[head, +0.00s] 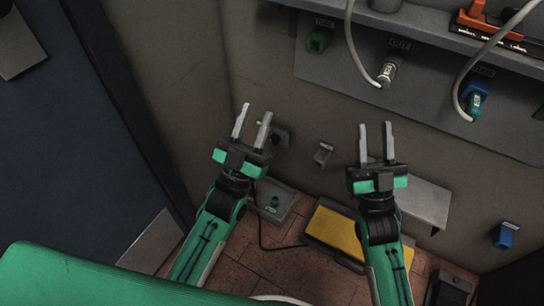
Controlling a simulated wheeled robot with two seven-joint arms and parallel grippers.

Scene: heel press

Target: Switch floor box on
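A small grey box with a dark green button (274,201), which looks like the floor box, sits low by the foot of the wall in the head view. A dark cable runs from it along the floor. Whether it is on cannot be told. My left gripper (253,116) is open and empty, its fingers pointing up the picture, above and left of the box in the picture. My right gripper (375,130) is open and empty, to the right of the box in the picture. Neither gripper appears to touch the box. My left wrist is close beside it in the picture.
A yellow pad in a grey frame (335,232) lies on the tiled floor. A grey wall bracket (426,205) is right of my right gripper. A shelf panel (420,72) with plugs and hanging cables is above. A dark blue door (70,140) stands left.

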